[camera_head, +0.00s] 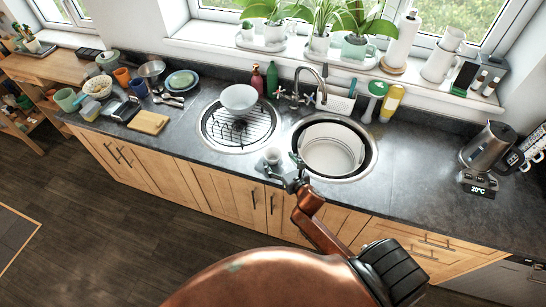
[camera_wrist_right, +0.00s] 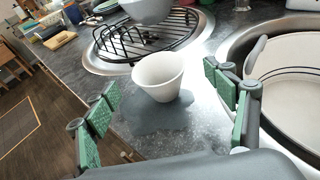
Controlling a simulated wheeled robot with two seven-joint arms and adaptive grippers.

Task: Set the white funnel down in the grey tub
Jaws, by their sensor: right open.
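The white funnel (camera_head: 272,155) stands on the counter between the two round sinks, wide end up; it also shows in the right wrist view (camera_wrist_right: 158,77). My right gripper (camera_head: 281,170) is open and empty on the near side of the funnel. In the right wrist view its green-padded fingers (camera_wrist_right: 165,105) are spread wide, with the funnel beyond and between them, apart from both. A pale, round tub (camera_head: 332,148) sits in the right sink; part of it shows at the right of the wrist view (camera_wrist_right: 290,90). My left gripper is not in view.
A white bowl (camera_head: 239,98) rests on the dark wire rack (camera_head: 222,128) over the left sink. The tap (camera_head: 312,80) stands behind the sinks. A kettle (camera_head: 488,148) is at the right. Dishes and a cutting board (camera_head: 149,122) lie at the left.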

